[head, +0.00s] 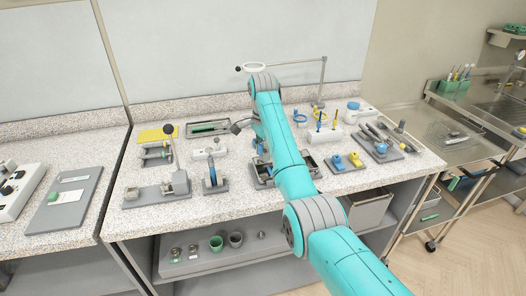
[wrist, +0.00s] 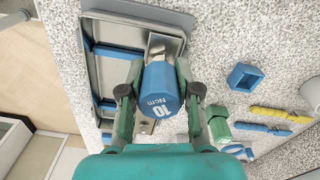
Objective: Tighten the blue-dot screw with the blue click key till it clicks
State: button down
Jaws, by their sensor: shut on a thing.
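My gripper (wrist: 158,92) is shut on the blue click key (wrist: 160,88) in the wrist view. The key has a blue cylindrical head marked "10 Ncm", seen end-on between the two fingers. A metal plate (wrist: 165,45) shows just beyond the key, over a shallow grey tray (wrist: 108,60) with blue bars.
In the head view a lever press (head: 172,180) stands left on the speckled bench (head: 225,200), and a tool mat (head: 388,150) lies right.

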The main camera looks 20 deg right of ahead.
jog(key=shift+m, duration=1.6)
jog(key=shift+m, duration=1.7)
jog(key=shift+m, duration=1.7)
